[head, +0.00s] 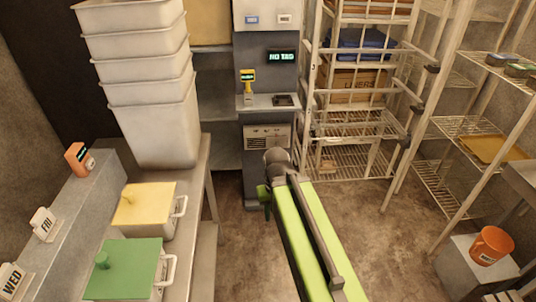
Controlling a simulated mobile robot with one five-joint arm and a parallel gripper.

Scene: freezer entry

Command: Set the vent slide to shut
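A pale vent panel (266,133) with dark slots is low on the front of the grey kiosk column, below its small shelf. A slide on it is too small to make out, so its position cannot be told. My green arm reaches forward from the bottom of the head view. My gripper (277,158) is at its far end and appears just below and right of the vent panel in the picture. It covers part of the column below the panel. The fingers are not clear, and whether they touch anything cannot be told.
The kiosk has a lit "NO TAG" display (282,57) and a yellow handheld device (248,80). White bins (155,125) are stacked on the left bench beside yellow-lidded (145,204) and green-lidded (123,268) boxes. Floor between is clear.

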